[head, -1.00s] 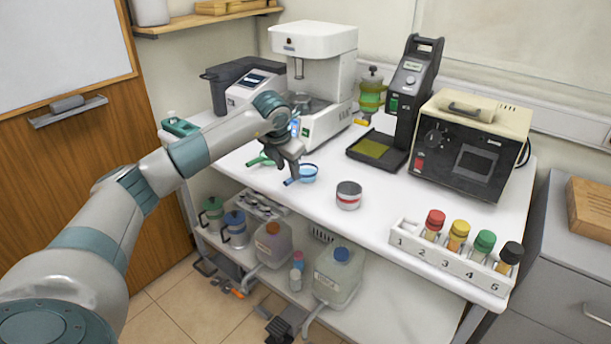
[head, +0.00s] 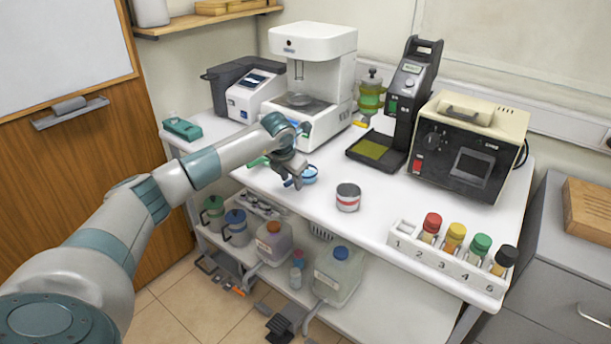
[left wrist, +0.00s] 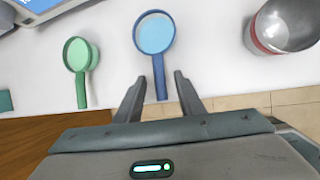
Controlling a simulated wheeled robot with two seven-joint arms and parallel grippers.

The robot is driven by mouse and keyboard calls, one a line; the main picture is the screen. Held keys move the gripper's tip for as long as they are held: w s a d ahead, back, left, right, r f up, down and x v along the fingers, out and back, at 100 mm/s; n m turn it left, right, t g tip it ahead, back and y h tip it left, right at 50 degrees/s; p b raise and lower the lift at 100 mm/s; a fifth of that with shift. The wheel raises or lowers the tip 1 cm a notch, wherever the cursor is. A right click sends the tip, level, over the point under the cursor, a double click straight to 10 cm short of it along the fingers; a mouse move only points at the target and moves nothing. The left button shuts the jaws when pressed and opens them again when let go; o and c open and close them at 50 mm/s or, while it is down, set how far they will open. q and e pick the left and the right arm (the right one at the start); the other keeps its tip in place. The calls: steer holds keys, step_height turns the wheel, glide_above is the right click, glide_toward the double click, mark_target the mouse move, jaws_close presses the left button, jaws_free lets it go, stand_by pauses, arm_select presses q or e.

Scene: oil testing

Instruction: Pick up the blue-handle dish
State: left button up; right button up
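The blue-handle dish (left wrist: 154,34) lies on the white table near its front edge, with its handle pointing toward my left gripper (left wrist: 158,88). It also shows in the head view (head: 310,174), partly hidden by that gripper. My left gripper (head: 292,184) is open, and in the left wrist view the blue handle lies between its two fingers without visible contact. A green-handled dish (left wrist: 77,54) lies to the left of the blue one. My right gripper is not in view.
A grey tin with a red band (head: 347,197) stands to the right of the dishes. A numbered rack (head: 440,262) holds several coloured-cap bottles at the front right. A white machine (head: 318,80) stands behind. The table between tin and rack is clear.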

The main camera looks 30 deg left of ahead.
arm_select(q)
steer(key=shift+r, duration=0.1)
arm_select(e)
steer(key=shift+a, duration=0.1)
arm_select(q)
steer(key=shift+c, duration=0.5)
jaws_close()
